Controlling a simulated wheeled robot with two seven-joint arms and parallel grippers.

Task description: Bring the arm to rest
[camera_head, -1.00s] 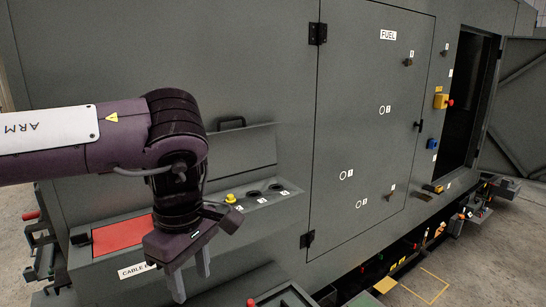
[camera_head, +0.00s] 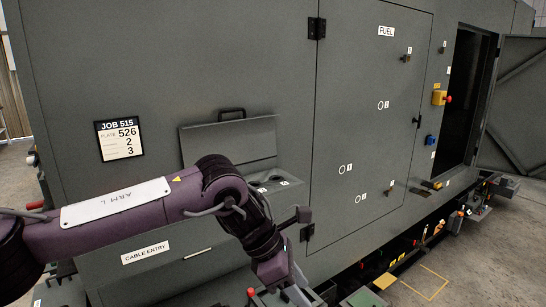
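My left arm, purple with dark joints, comes in from the lower left across the front of the grey enclosure (camera_head: 250,60). Its wrist bends down, and my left gripper (camera_head: 290,287) is low in front of the panel, left of the fuel door's bottom corner. Its fingers are small and partly lost against the clutter below, so I cannot tell whether they are open or shut. I see nothing clearly held. My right gripper is not in view.
The fuel door (camera_head: 370,130) is closed. A lidded control recess (camera_head: 230,140) stands open behind my arm. A job card (camera_head: 119,140) hangs at left, above the cable entry label (camera_head: 145,252). A dark doorway (camera_head: 470,95) opens at right. Loose parts lie along the base.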

